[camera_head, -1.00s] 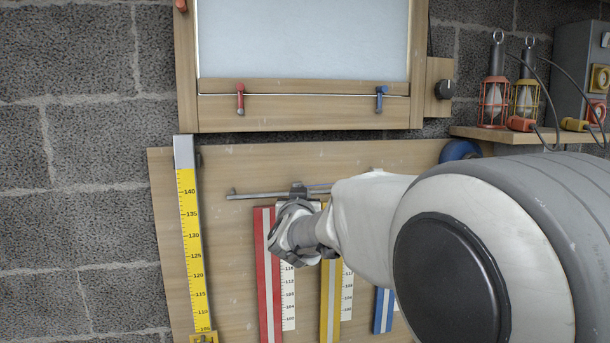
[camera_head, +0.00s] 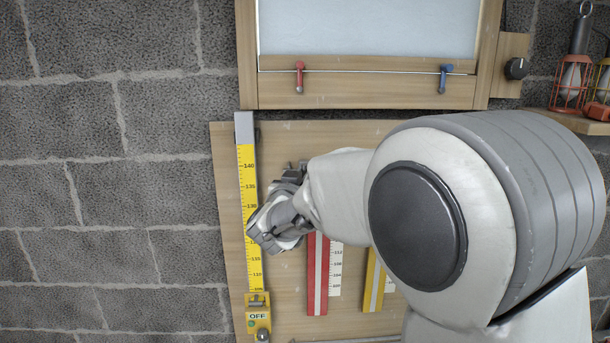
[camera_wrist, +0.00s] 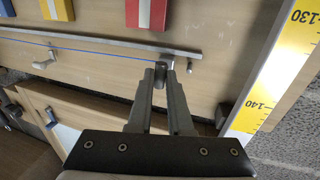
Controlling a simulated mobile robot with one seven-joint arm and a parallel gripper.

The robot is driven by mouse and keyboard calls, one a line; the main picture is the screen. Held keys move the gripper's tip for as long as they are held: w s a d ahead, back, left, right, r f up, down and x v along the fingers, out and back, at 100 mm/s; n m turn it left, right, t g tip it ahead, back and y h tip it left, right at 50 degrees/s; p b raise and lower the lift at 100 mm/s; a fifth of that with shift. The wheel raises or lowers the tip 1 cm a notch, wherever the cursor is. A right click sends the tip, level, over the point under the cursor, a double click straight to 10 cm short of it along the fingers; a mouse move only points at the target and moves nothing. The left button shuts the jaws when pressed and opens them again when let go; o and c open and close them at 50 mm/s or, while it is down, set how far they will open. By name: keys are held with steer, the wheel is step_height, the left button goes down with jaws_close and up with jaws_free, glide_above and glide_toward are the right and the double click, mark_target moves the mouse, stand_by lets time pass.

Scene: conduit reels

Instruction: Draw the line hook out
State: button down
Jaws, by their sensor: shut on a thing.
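My gripper (camera_wrist: 161,78) is shut on a small grey metal piece, which I take to be the line hook (camera_wrist: 167,59), beside one end of a thin grey rail (camera_wrist: 110,46). A taut blue line (camera_wrist: 90,52) runs from the held piece leftward along the rail in the wrist view. The fingers hide part of the hook's shape. In the head view my arm covers most of the rail, and the hook and line cannot be made out there.
Red (camera_head: 318,275) and yellow (camera_head: 373,285) strips hang nearby. A framed panel (camera_head: 370,90) with red and blue latches is above. Block wall lies left.

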steer(key=c, duration=0.8)
jaws_free()
steer(key=shift+c, duration=0.2)
steer(key=b+v, duration=0.2)
steer(key=v, duration=1.5)
steer(key=shift+s, duration=0.15)
